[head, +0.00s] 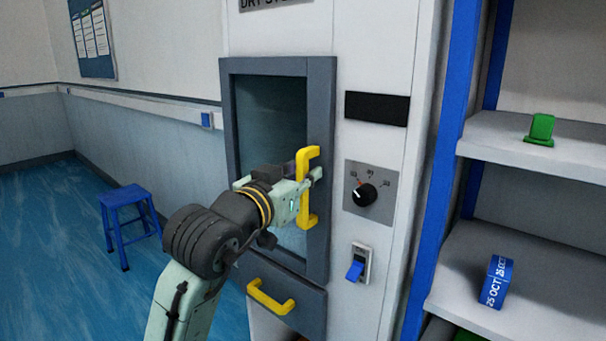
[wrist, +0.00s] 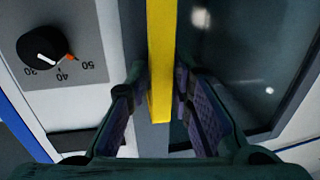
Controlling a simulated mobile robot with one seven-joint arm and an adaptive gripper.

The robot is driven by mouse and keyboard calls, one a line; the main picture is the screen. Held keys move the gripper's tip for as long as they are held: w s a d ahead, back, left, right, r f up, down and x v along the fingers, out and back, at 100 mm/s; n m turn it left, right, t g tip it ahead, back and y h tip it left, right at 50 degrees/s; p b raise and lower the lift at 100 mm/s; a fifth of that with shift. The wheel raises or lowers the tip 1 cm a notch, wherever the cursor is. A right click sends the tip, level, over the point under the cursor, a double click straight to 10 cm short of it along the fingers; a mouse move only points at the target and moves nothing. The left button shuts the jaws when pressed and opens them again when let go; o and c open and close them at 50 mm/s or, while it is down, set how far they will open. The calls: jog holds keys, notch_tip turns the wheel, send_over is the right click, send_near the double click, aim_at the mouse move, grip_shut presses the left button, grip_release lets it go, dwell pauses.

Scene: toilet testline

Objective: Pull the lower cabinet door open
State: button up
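A grey-framed door with a dark glass pane (head: 262,112) is set in the white cabinet and looks closed. Its vertical yellow handle (head: 304,212) is on the right side of the frame. Below it is a smaller grey front (head: 306,317) with a horizontal yellow handle (head: 268,300). My gripper (head: 308,183) is at the vertical handle. In the wrist view the yellow handle (wrist: 160,60) runs between the two fingers of my gripper (wrist: 157,88), which stand apart on either side. A narrow gap shows on the left; contact on the right is unclear.
A dial (head: 365,194) and a blue switch (head: 356,269) are on the panel right of the door. Shelves at the right hold a green object (head: 541,129) and a blue box (head: 496,282). A blue stool (head: 127,200) stands at the left on open floor.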

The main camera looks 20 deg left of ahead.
grip_shut()
jog(key=shift+s, duration=0.15)
dwell(0.5)
